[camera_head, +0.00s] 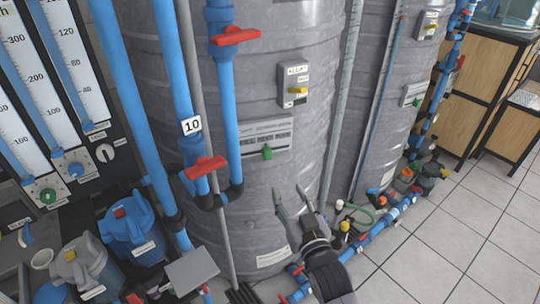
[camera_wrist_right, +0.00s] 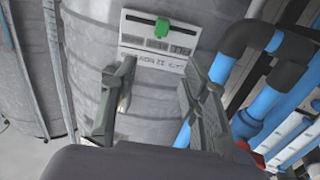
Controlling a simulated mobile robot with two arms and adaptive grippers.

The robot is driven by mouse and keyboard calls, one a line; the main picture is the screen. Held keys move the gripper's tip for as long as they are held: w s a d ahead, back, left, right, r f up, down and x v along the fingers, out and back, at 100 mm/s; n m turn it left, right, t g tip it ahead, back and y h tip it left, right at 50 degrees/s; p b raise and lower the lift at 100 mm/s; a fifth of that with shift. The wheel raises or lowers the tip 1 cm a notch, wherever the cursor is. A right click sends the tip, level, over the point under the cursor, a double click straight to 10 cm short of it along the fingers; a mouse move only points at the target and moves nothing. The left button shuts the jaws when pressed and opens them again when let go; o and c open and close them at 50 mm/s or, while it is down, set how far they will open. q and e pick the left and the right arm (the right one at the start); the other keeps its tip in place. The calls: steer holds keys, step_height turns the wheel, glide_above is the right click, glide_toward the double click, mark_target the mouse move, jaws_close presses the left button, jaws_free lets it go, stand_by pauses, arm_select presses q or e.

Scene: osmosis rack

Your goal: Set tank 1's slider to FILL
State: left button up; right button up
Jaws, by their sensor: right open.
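A slider panel (camera_head: 264,137) with a green knob (camera_head: 267,153) is on the front of the large grey tank (camera_head: 250,215). The knob sits near the middle of the panel's lower part. In the right wrist view the panel (camera_wrist_right: 150,58) appears upside down, with the green knob (camera_wrist_right: 162,27) in a dark slot. Its lettering is too small to read surely. My right gripper (camera_head: 291,194) is open and empty, below and slightly right of the knob, apart from it. Its fingers (camera_wrist_right: 158,85) flank the view toward the panel. My left gripper is not in view.
A switch box (camera_head: 293,85) with a yellow knob is above the panel. Blue pipes (camera_head: 230,110) with red valve handles (camera_head: 204,166) stand at left. A second tank (camera_head: 385,100) has a similar panel (camera_head: 413,95). Floor-level pipes (camera_head: 372,232) lie at right; tiled floor (camera_head: 440,250) is clear beyond.

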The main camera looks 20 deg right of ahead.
mark_target(268, 154)
steer(key=w, duration=1.5)
steer(key=shift+w+p, duration=0.4)
jaws_close()
